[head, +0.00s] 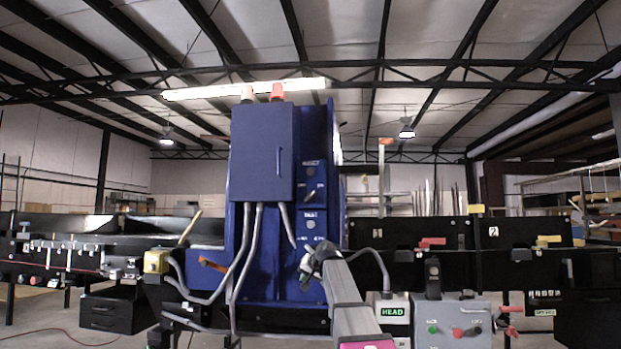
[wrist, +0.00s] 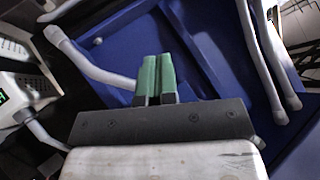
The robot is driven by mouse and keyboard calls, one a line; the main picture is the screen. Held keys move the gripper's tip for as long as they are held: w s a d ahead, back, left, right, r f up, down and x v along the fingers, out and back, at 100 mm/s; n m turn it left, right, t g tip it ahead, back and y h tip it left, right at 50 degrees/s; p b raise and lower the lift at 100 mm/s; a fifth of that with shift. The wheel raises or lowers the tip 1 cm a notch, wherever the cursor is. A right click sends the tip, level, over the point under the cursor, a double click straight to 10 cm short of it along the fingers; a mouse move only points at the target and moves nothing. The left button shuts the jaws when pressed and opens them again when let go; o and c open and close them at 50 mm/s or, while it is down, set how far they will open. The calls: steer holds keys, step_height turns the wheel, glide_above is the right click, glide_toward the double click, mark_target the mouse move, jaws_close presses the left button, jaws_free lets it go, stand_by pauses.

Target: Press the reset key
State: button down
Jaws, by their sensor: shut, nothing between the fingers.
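The blue detector cabinet (head: 262,155) stands mid-picture in the head view. My gripper (head: 304,274) is in front of the cabinet, below the lower panel. In the wrist view, my gripper's green fingertips (wrist: 157,75) are together and empty, over the blue surface (wrist: 195,60). I cannot tell whether they touch it.
Grey conduits (head: 247,265) run down the cabinet front. Black conveyor sections (head: 415,236) extend both sides. A grey control box (head: 452,321) with buttons stands at lower right, next to a box marked HEAD (head: 393,313).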

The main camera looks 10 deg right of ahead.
mark_target(310, 171)
steer(key=s+r+t+y, duration=0.1)
steer(key=r+t, duration=0.1)
steer(key=r, duration=1.8)
steer(key=s+r+t+y, duration=0.1)
steer(key=s+r+t, duration=0.1)
steer(key=r, duration=1.8)
steer(key=shift+s+r+t+y, duration=0.2)
steer(key=shift+s+t+y, duration=0.1)
steer(key=shift+y, duration=0.1)
steer(key=shift+w+a, duration=0.1)
steer(key=shift+w, duration=0.05)
steer(key=shift+w+d, duration=0.45)
steer(key=shift+w, duration=0.9)
steer(key=shift+w+d, duration=0.45)
steer(key=shift+w, duration=0.95)
steer(key=shift+w+d, duration=0.45)
steer(key=shift+w, duration=0.9)
steer(key=shift+w, duration=0.1)
steer(key=shift+w+d, duration=0.15)
steer(key=shift+w, duration=0.15)
